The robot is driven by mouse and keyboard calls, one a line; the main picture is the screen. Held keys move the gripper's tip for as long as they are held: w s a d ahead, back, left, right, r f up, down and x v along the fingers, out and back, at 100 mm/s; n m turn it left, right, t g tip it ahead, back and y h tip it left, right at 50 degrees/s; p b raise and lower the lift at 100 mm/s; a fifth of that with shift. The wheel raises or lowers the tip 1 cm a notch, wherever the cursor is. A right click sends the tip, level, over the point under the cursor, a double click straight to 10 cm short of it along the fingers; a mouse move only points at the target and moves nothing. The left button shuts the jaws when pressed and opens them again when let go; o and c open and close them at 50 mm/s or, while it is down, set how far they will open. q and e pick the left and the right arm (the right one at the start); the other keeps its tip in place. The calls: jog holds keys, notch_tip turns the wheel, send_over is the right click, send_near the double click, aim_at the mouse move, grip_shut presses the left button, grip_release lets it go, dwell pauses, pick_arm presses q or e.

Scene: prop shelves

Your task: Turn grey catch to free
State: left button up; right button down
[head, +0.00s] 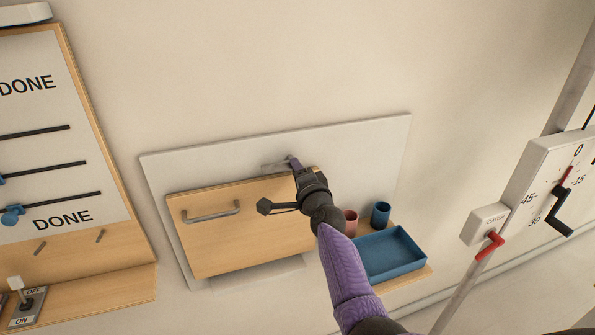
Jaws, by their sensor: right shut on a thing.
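A grey catch (272,168) sits at the top edge of a wooden flap (225,245), on a pale wall panel (170,168). The flap has a grey bar handle (211,214) and lies against the panel. My right gripper (295,163) reaches up from the lower right and is shut on the grey catch. The gripper hides much of the catch, so its exact angle and any marking are hard to tell. My left gripper is not in view.
A blue tray (420,262), a red cup (351,218) and a blue cup (381,214) stand on a small shelf right of the flap. Further right is a box marked CATCH with a red lever (489,246), beside a dial (560,175). A slider board (50,120) stands left.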

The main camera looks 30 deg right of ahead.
jog(key=shift+c, duration=2)
grip_release()
jog(key=p+v, duration=0.2)
jog(key=v, duration=0.8)
jog(key=shift+p, duration=0.3)
jog(key=shift+d, duration=0.1)
